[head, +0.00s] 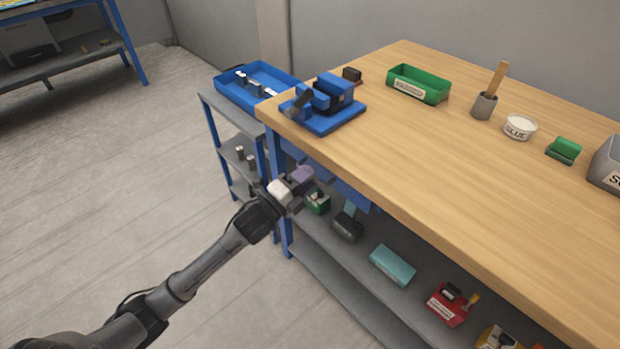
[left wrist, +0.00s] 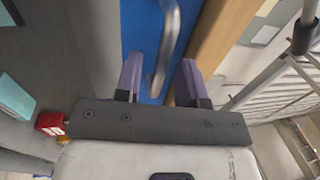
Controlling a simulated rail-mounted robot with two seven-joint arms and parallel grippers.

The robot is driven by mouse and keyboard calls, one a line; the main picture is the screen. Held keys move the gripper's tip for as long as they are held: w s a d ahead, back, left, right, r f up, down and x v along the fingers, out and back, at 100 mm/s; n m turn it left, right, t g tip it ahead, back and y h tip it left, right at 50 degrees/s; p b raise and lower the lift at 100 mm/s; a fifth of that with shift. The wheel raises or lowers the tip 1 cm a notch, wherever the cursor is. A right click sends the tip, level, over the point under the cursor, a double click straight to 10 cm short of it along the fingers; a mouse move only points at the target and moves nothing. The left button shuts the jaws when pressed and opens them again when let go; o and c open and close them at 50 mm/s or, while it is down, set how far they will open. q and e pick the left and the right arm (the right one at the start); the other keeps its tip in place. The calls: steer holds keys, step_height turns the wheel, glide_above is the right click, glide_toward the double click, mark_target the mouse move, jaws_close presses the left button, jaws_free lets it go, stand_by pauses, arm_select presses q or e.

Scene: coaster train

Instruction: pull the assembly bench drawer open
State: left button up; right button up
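The assembly bench (head: 440,165) has a wooden top with a blue drawer front (head: 352,194) under its edge, which looks shut. The drawer front also shows in the left wrist view (left wrist: 139,32), with a curved silver handle (left wrist: 170,45). My left gripper (head: 298,180) is in front of the drawer, partly covering it in the head view. In the left wrist view its two purple fingers (left wrist: 158,82) are apart, with the lower part of the handle lined up between them. I cannot tell whether either finger touches it. My right gripper is in neither view.
A blue clamp-like fixture (head: 325,105) stands on the bench corner above the drawer. A lower shelf (head: 345,262) holds a teal box (head: 392,265) and a red bin (head: 450,304). A side rack with a blue tray (head: 258,86) stands left. Floor in front is clear.

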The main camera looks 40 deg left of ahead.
arm_select(q)
steer(key=shift+w+r, duration=0.15)
steer(key=shift+w, duration=0.5)
jaws_close()
